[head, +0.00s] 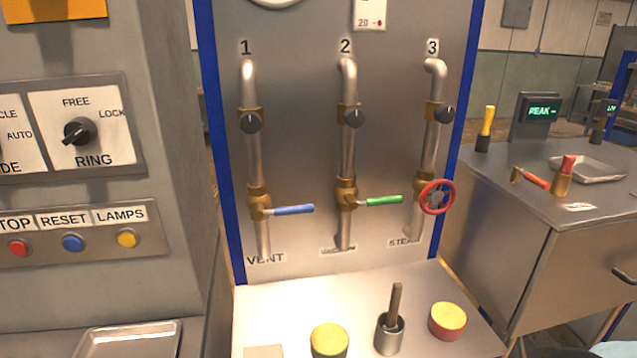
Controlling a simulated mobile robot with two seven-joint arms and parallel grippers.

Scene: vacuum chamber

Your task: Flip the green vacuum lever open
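The green lever (384,201) is on pipe 2, the middle pipe (347,150) of the metal panel. It points to the right, nearly horizontal, across the line of its upright pipe, from a brass valve body (346,195). The label under this pipe is too small to read clearly. Neither of my grippers is in the head view, and nothing touches the lever.
A blue lever (293,210) on pipe 1, labelled VENT, also points right. A red handwheel (437,197) is on pipe 3, close right of the green lever. Below, a shelf holds yellow-topped (330,338) and red-yellow (447,320) round pieces and a metal cup (390,333).

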